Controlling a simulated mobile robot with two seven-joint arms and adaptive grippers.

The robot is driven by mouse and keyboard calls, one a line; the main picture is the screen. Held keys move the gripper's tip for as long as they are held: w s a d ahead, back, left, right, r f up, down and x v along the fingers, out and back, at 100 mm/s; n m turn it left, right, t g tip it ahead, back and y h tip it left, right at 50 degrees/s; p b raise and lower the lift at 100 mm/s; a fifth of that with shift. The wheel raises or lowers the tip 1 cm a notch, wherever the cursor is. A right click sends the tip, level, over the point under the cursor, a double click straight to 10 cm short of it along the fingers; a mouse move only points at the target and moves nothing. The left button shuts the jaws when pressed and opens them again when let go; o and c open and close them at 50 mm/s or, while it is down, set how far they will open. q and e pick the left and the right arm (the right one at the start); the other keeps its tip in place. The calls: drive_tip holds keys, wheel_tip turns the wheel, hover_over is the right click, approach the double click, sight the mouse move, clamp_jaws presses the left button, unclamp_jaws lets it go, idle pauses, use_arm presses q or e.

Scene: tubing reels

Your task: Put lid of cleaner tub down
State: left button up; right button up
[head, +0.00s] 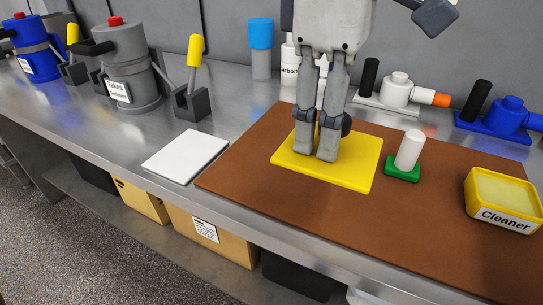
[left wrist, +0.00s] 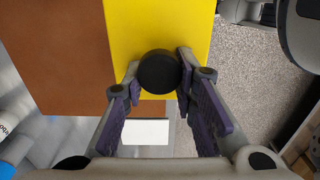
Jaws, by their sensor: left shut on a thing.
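The lid of the cleaner tub is a flat yellow square (head: 352,174) with a black round knob (left wrist: 158,72). My left gripper (head: 327,155) points down at the lid and is shut on this knob. In the left wrist view the knob sits between the fingers of my left gripper (left wrist: 158,88). The lid looks level and seems held above the brown mat (head: 290,232), but the gap is hard to judge. The open yellow cleaner tub (head: 503,222) stands at the mat's right, with a pale filling and a "Cleaner" label.
A white bottle on a green base (head: 408,152) stands close to the lid's right side. A white square plate (head: 185,156) lies left of the mat. Blue and white fittings stand behind, and cans stand at the left. The mat's front part is clear.

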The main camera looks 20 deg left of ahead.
use_arm(q)
drive_tip(key=w+a+f, duration=0.1)
drive_tip(key=w+f, duration=0.2)
drive_tip(key=w, duration=0.1)
drive_tip(key=w+a+f, duration=0.2)
drive_tip(key=w+f, duration=0.1)
drive_tip(key=w, duration=0.1)
drive_tip(key=w+a+f+b, duration=0.1)
drive_tip(key=w+a+f, duration=0.1)
drive_tip(key=w+f, duration=0.2)
drive_tip(key=shift+w+a+f, duration=0.1)
drive_tip(key=shift+w+a, duration=0.05)
drive_tip(key=shift+w, duration=0.2)
drive_tip(key=shift+f, duration=1.4)
use_arm(e)
drive_tip(key=shift+s+f+g, duration=0.3)
drive_tip(key=shift+s+f, duration=0.25)
drive_tip(key=shift+s, duration=0.05)
use_arm(q)
drive_tip(key=o, duration=1.1)
drive_tip(key=shift+f, duration=0.15)
drive_tip(key=shift+c, duration=0.2)
wheel_tip(320, 180, up, 12)
drive_tip(key=shift+r, duration=0.2)
use_arm(e)
drive_tip(key=shift+s+f, duration=0.25)
drive_tip(key=shift+f, duration=0.05)
